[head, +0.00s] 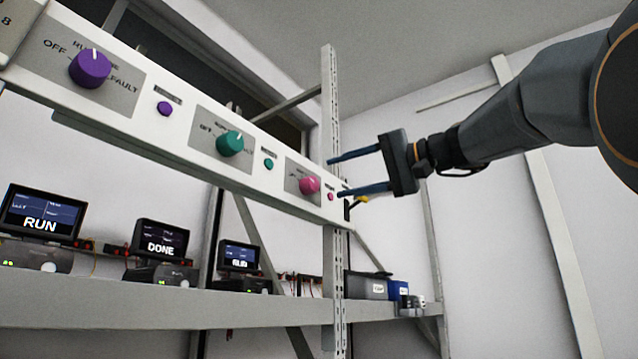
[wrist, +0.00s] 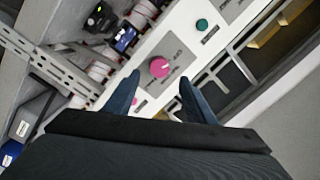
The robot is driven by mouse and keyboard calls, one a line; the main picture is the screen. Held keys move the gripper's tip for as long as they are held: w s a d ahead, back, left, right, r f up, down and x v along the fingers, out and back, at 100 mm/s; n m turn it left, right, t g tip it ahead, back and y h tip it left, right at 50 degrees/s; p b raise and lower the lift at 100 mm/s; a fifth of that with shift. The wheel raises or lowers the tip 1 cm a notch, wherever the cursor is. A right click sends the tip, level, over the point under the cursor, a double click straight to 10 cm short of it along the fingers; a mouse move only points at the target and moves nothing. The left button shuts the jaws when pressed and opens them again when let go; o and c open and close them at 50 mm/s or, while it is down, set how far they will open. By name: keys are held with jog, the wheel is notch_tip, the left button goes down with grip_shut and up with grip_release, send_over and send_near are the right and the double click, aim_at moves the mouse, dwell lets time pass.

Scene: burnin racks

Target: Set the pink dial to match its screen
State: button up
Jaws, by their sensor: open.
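The pink dial (head: 309,185) is on the right part of a white panel with purple and teal dials. In the wrist view the pink dial (wrist: 159,68) lies beyond and between my fingertips, apart from them, with a light pointer mark on it. My gripper (head: 334,178) is open and empty, just right of the pink dial in the head view; it also shows in the wrist view (wrist: 158,84). The screen (head: 240,256) on the shelf below the pink dial appears to read RUN, in small text. The label around the pink dial is too small to read.
A purple dial (head: 90,69) and a teal dial (head: 230,143) share the panel, each with a small button beside it. A pink button (head: 331,197) sits near the lower finger. A metal rack post (head: 328,90) stands close behind the gripper. Other screens read RUN (head: 42,212) and DONE (head: 161,240).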

aim_at(315, 184)
jog(key=p+x, duration=0.2)
jog(key=x, duration=0.5)
jog(key=shift+f+p, duration=0.1)
jog(key=shift+p, duration=0.3)
jog(key=shift+c, duration=0.4)
jog(key=c, duration=1)
jog(key=shift+o, duration=0.2)
jog(key=shift+m, duration=0.3)
jog(key=m+b, duration=0.1)
jog(key=m, duration=0.2)
jog(key=shift+m, duration=0.3)
jog(key=shift+m+t, duration=0.3)
jog(key=shift+m, duration=2.1)
